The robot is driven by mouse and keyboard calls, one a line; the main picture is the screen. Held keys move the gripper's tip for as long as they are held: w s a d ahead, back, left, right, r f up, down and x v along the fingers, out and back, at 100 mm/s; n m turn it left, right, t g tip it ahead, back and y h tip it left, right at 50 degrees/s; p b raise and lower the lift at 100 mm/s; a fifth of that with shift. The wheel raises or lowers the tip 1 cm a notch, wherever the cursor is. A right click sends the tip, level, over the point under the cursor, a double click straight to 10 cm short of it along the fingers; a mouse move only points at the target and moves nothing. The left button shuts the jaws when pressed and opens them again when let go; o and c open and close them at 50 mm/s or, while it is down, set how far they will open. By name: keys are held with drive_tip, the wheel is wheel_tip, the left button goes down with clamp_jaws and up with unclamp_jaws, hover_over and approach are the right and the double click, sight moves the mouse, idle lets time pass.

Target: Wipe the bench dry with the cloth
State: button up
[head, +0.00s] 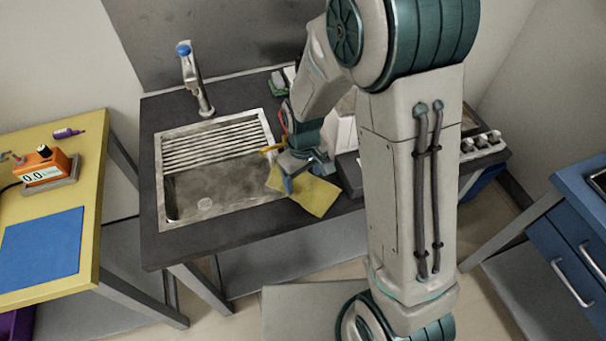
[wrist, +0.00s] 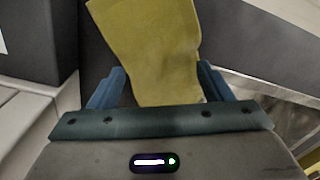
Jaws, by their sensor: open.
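The yellow cloth (head: 316,196) lies on the dark bench (head: 167,243), just right of the sink. In the wrist view the cloth (wrist: 150,45) reaches from the top edge down between the two blue fingers. My gripper (head: 299,178) is low over the cloth's left part, with its fingers apart (wrist: 160,88). I cannot tell whether the fingers touch the cloth. My gripper hides part of the cloth in the head view. No water on the bench top can be made out.
The sink (head: 205,188) with a ribbed rack and a tap (head: 194,80) is left of my gripper. A dark box (head: 349,174) stands close to its right. A yellow table (head: 90,180) with an orange device (head: 43,165) is at the far left. Blue drawers (head: 570,240) are at the right.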

drive_tip(key=shift+f+b, duration=0.85)
drive_tip(key=shift+f, duration=0.2)
clamp_jaws()
drive_tip(key=shift+r+p, duration=0.45)
drive_tip(key=shift+p, duration=0.75)
drive_tip(key=shift+p, duration=0.9)
